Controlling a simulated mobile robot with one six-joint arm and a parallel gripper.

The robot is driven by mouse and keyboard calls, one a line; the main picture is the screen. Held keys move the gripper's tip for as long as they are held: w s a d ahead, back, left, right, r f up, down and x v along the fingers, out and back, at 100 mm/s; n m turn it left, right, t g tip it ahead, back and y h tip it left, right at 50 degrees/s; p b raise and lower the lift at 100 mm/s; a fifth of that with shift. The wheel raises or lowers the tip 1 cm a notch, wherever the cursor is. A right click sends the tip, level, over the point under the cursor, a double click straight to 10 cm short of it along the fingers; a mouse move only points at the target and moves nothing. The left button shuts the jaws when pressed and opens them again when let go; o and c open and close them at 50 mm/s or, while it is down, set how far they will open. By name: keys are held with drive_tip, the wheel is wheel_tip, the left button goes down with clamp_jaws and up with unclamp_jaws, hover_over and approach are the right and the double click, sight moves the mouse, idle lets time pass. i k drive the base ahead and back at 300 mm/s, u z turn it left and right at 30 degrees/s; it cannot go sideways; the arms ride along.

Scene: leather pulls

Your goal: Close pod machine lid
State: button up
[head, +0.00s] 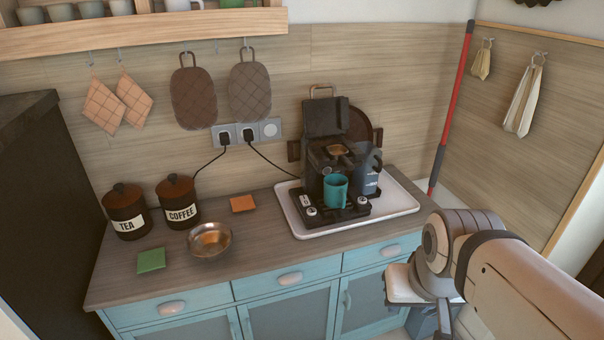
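The black pod machine (318,172) stands on a white tray (400,203) at the right part of the counter. Its dark lid (326,117) is raised upright at the top, with a light-coloured handle (321,89) at its upper edge. The open top shows a brownish pod area (339,151). A teal mug (335,190) stands at the machine's front. My gripper (408,284) is low at the right, in front of the drawers and apart from the machine. Its fingers are not clearly visible, so I cannot tell whether it is open or shut.
A blue-grey jug (371,178) stands close beside the machine's right side. A metal bowl (210,242), green sponge (151,260), orange sponge (243,203) and canisters labelled TEA (126,212) and COFFEE (178,202) are on the left counter. A red pole (452,107) leans in the corner.

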sight(323, 117)
drive_tip(key=u, duration=0.15)
drive_tip(key=i, duration=1)
drive_tip(key=u, duration=0.1)
drive_tip(key=k, duration=1.15)
drive_tip(key=z, duration=0.65)
drive_tip(key=i, duration=1.4)
drive_tip(key=u, duration=0.55)
